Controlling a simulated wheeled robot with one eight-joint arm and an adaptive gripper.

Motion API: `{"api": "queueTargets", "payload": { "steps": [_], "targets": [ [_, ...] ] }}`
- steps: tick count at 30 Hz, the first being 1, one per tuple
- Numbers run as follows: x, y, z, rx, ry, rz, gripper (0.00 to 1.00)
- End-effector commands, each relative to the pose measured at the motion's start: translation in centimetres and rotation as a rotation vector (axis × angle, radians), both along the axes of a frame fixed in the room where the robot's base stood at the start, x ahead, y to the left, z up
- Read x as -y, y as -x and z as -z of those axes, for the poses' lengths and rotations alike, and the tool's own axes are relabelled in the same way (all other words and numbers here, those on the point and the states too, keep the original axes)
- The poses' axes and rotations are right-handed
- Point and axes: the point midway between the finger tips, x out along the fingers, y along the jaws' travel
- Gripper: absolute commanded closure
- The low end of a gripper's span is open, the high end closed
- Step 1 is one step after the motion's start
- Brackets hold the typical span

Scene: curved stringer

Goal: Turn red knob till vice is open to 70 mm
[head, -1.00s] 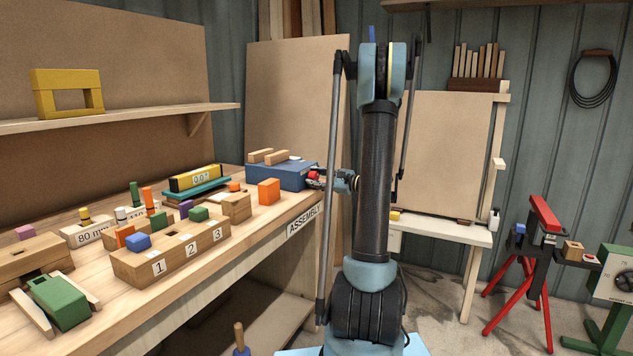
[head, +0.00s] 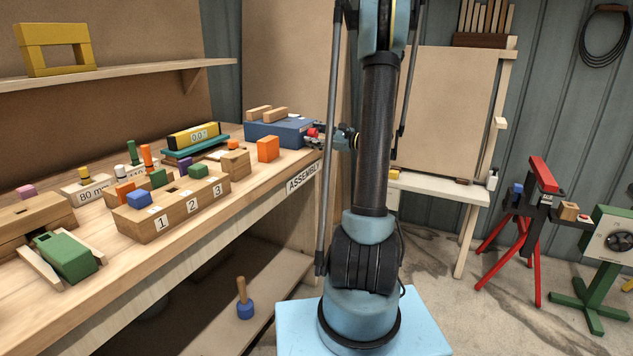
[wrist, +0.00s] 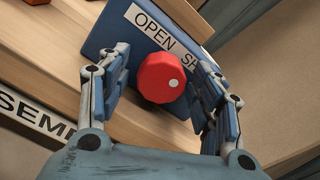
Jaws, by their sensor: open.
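The blue vice (head: 290,131) with light wooden jaws (head: 267,114) sits at the far right end of the bench. The jaw gap is too small to measure. Its red knob (head: 313,132) faces right, towards my gripper (head: 324,136). In the wrist view the red knob (wrist: 158,72) has a white dot on its lower right. It lies between the two fingers of my gripper (wrist: 163,60), which is open with gaps on both sides. A label on the blue vice face (wrist: 103,38) reads "OPEN" and, partly hidden by the right finger, "SH".
An orange block (head: 268,149) stands on the bench just in front of the vice. A level marked 90° (head: 194,136) and a numbered wooden block (head: 160,231) lie further left. A red-legged stand (head: 540,230) is at the right.

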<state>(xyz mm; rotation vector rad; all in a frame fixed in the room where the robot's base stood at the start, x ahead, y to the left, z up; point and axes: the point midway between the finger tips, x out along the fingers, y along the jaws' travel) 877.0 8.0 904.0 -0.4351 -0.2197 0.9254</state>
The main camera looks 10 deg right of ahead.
Motion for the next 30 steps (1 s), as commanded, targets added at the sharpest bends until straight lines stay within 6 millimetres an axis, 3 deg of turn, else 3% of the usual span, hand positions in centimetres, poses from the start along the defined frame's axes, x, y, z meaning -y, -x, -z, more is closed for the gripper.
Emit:
{"api": "queueTargets", "payload": {
  "steps": [5,30],
  "targets": [
    [0.0,0.0,0.0,-0.122,-0.089,0.0,0.41],
    [11.0,7.8,-0.1,-0.124,-0.093,0.004,0.41]
  ]
}}
